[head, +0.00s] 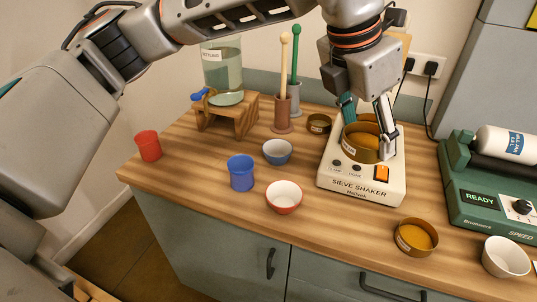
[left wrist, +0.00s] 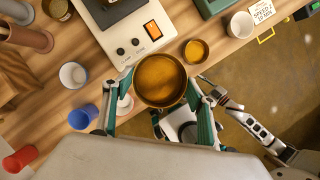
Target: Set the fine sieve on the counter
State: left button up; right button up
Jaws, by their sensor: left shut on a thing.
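My left gripper (head: 366,122) comes down from above and is shut on a brass sieve (head: 362,146). The sieve has an orange-yellow inside and a small label that I cannot read. It shows between the teal fingers in the left wrist view (left wrist: 160,80). In the head view it appears over the top of the white sieve shaker (head: 340,186); in the left wrist view it overlaps the shaker's front edge. Another labelled brass sieve or pan (head: 416,238) with orange-yellow inside stands on the counter (head: 330,228). My right gripper (left wrist: 218,92) shows only in the left wrist view, its jaws unclear.
A red-rimmed bowl (head: 284,197), blue bowl (head: 277,151), blue cup (head: 241,173) and red cup (head: 148,146) stand left. A white bowl (head: 506,257) and green machine (head: 490,186) are right. Counter between the red-rimmed bowl and right sieve is clear.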

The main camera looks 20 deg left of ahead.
pick_arm(q)
jog(key=shift+s+f, duration=0.2)
jog(key=shift+s, duration=0.25)
notch_tip(320, 180, down, 20)
jog(key=shift+w+r+b, duration=0.1)
jog(key=shift+w+b, duration=0.05)
jog(key=shift+b, duration=0.2)
jog(key=o, duration=1.2)
jog(key=shift+f, duration=0.2)
jog(key=shift+c, duration=0.2)
jog(key=shift+r, duration=0.1)
jog(key=shift+r, duration=0.25)
jog(key=v, duration=1.1)
jog(key=shift+s+a+r, duration=0.2)
jog(key=shift+r, duration=0.1)
